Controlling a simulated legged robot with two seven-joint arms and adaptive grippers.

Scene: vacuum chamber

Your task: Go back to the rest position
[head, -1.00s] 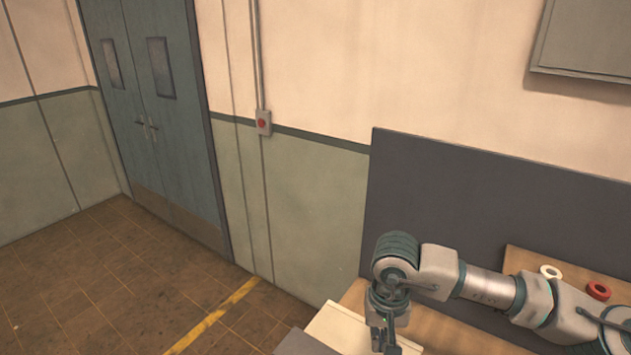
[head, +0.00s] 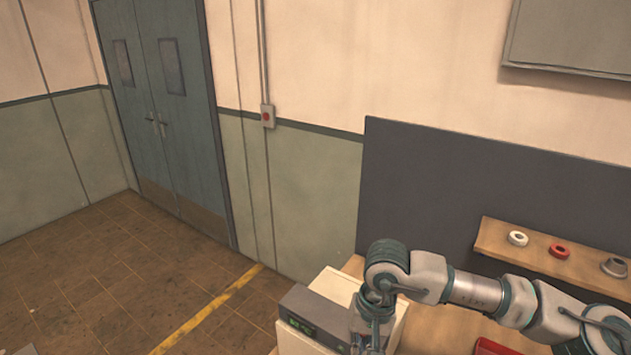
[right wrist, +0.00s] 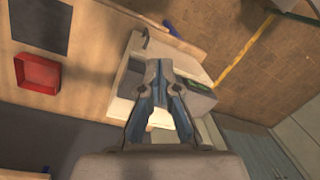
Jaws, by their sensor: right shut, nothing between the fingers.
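My right arm comes in from the right in the head view. Its gripper (head: 372,337) points down over a cream box with a grey instrument (head: 310,318) that has a green display, near the bottom edge. In the right wrist view the gripper (right wrist: 158,70) is shut and empty, its fingers together in front of the cream box (right wrist: 122,84). I cannot tell how far it is above the box. My left gripper is not in view.
A wooden shelf (head: 490,247) carries a white ring (head: 517,238), a red ring (head: 559,250) and a grey ring-like part (head: 614,266). A red tray (right wrist: 38,72) and a dark mat (right wrist: 38,24) lie on the bench. Open floor (head: 110,285) leads to double doors (head: 165,100).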

